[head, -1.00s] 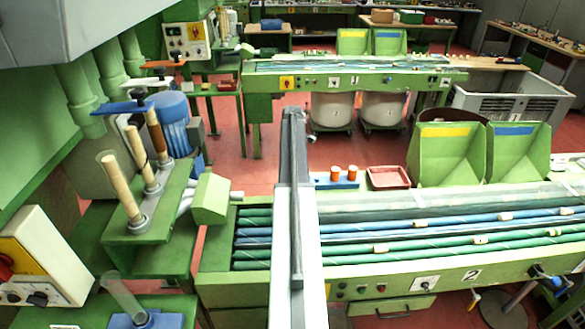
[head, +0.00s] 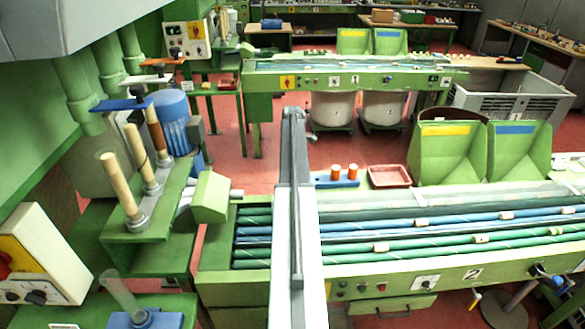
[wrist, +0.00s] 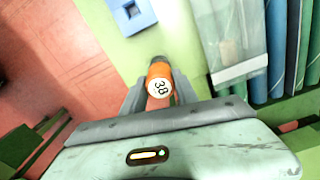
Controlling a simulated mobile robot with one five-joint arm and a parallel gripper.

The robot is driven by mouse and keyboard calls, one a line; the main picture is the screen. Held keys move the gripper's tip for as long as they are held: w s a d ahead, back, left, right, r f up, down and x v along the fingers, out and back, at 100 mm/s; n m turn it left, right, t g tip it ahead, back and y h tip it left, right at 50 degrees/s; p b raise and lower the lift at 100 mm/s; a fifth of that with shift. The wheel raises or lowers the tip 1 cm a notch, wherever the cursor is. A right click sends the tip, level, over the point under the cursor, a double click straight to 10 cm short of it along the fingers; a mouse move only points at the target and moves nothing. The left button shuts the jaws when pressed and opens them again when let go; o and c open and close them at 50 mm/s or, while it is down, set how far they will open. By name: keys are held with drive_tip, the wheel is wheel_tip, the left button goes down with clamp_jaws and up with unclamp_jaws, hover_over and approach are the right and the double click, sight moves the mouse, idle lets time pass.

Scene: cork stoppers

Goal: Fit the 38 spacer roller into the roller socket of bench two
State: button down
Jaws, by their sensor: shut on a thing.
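In the wrist view my gripper (wrist: 158,95) is shut on an orange roller (wrist: 158,70), whose round white label reads 38. Bench two (head: 440,272), marked with a 2, stands at the front right in the head view. My arm hides its left part, and my gripper cannot be made out there.
Blue and green covered rods (wrist: 275,50) run along the right of the wrist view. In the head view, a blue holder with two orange rollers (head: 336,182) and a red tray (head: 389,176) stand behind the bench.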

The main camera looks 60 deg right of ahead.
drive_tip(key=shift+f+b, duration=0.6)
drive_tip(key=shift+f, duration=0.1)
drive_tip(key=c, duration=0.9)
unclamp_jaws()
drive_tip(key=shift+o, duration=0.2)
drive_tip(key=shift+r, duration=0.1)
wheel_tip(320, 180, up, 8)
drive_tip(key=p, duration=0.8)
